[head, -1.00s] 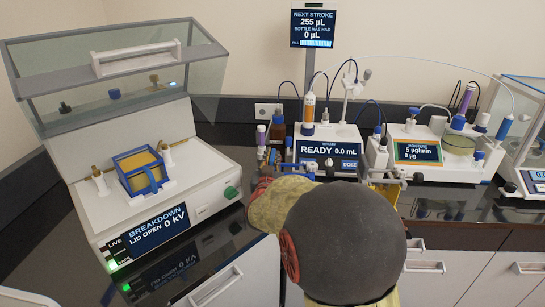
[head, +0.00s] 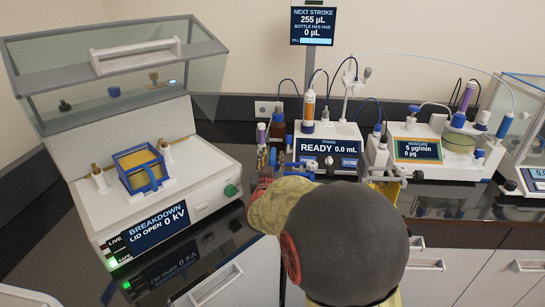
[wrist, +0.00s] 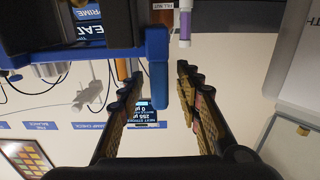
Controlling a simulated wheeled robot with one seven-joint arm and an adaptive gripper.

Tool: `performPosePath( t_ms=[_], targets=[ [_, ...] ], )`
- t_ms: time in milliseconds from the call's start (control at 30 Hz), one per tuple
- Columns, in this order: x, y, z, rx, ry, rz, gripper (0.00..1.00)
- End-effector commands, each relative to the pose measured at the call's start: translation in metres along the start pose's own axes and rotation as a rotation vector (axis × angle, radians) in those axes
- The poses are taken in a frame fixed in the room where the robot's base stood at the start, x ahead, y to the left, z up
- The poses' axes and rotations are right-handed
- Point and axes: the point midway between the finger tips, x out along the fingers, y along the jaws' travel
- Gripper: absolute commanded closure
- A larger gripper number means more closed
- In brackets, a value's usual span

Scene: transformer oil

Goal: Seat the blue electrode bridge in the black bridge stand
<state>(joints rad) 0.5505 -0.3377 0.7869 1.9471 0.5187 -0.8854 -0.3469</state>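A blue bar-shaped part, seemingly the electrode bridge (wrist: 104,50), fills the upper left of the wrist view. Its upright blue end hangs between my gripper's fingers, nearer the left finger. My gripper (wrist: 162,78) has its two gold-padded fingers spread, with a gap on the right side of that blue end. In the head view, small blue parts (head: 272,157) show beyond my arm, which hides most of my gripper. I cannot make out the black bridge stand.
The breakdown tester (head: 215,190) stands at left with its lid open and a blue-framed cup (head: 140,168) inside. A purple-capped tube (head: 262,134) stands close to my gripper. The dosing unit (head: 329,148) and moisture meter (head: 418,150) stand behind and to the right.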

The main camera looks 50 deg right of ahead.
Motion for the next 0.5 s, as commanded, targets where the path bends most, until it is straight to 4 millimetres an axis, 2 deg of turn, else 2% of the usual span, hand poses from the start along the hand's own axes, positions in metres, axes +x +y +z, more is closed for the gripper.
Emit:
performPosePath(
  t_ms=[500],
  targets=[
    [-0.094, -0.001, -0.003, 0.001, 0.006, -0.003, 0.66]
  ],
)
